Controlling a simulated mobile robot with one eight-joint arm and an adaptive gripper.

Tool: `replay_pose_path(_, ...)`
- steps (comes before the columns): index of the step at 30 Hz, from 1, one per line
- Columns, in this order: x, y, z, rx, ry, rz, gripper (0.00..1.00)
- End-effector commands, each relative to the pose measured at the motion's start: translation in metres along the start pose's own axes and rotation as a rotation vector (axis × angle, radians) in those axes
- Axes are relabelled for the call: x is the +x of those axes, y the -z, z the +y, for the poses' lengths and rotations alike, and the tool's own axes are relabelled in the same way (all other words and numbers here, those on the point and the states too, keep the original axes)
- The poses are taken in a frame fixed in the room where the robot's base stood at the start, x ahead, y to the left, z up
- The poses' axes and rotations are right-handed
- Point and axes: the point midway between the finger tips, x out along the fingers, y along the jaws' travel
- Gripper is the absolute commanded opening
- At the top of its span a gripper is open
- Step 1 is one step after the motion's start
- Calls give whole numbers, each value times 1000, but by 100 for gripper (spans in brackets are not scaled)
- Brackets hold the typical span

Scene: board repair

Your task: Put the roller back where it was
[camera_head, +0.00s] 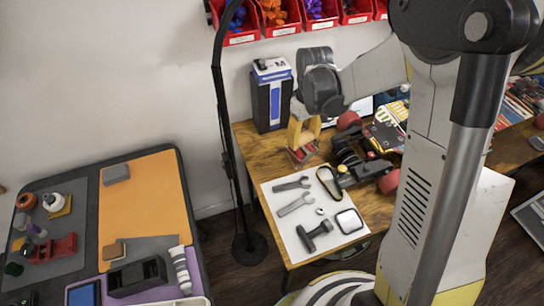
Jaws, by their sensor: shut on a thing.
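My gripper (303,148), with yellow fingers, points down over the back left of the wooden workbench. It is shut on a small red and grey thing (303,155) at its fingertips. This thing is too small and partly hidden to tell whether it is the roller, or whether it touches the bench. A black T-shaped tool (315,236), which may be a roller or a hammer, lies on the white mat (285,226) at the bench's front. My gripper is well behind it and apart from it.
A black and blue box (271,94) stands left of my gripper. A skateboard truck assembly (352,163) with red wheels lies to its right. Wrenches (296,204) lie on the mat. A lamp pole (226,120) stands left of the bench. Red bins (283,30) hang above.

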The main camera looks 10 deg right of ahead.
Motion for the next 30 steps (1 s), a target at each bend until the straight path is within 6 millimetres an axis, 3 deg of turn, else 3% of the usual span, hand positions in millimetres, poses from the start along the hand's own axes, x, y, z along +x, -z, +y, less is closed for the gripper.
replay_pose_path(12, -3, 57, 22, -831, 0, 0, 28)
replay_pose_path(18, -4, 77, 29, -1154, 0, 0, 28)
replay_pose_path(25, 0, 85, 26, -1304, 0, 0, 28)
replay_pose_path(30, 23, 83, -9, -1317, 0, 0, 28)
